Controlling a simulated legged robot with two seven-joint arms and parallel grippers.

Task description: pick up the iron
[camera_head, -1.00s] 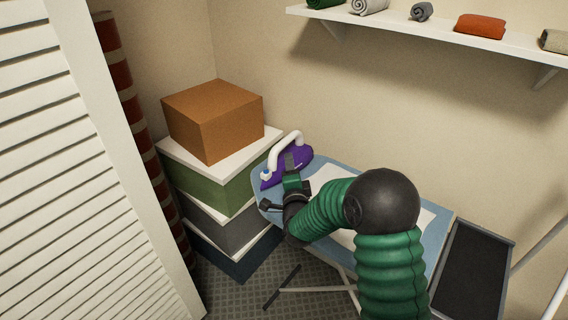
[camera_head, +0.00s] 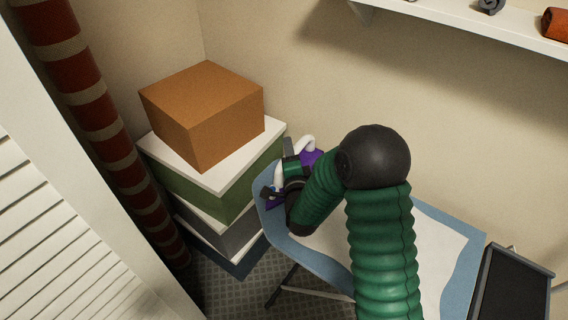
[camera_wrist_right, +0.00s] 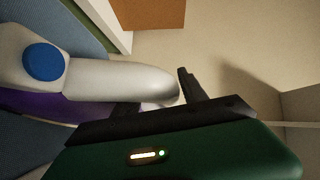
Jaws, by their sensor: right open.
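The purple iron (camera_head: 313,157) with a white handle (camera_head: 308,141) stands at the left end of the blue-edged ironing board (camera_head: 316,262). My right gripper (camera_head: 278,170) is open at the iron and hides part of it. In the right wrist view the white handle (camera_wrist_right: 110,75), with a blue button (camera_wrist_right: 43,62) at one end, lies close along the gripper. One dark finger (camera_wrist_right: 190,86) shows just past the handle's far end. I cannot tell whether the fingers touch the handle. My left gripper is out of view.
Stacked boxes with white lids (camera_head: 225,180) and an orange-brown box (camera_head: 203,112) on top stand left of the board. A wall shelf (camera_head: 470,30) hangs at upper right. A louvred door (camera_head: 50,240) and a striped column (camera_head: 95,110) are at the left.

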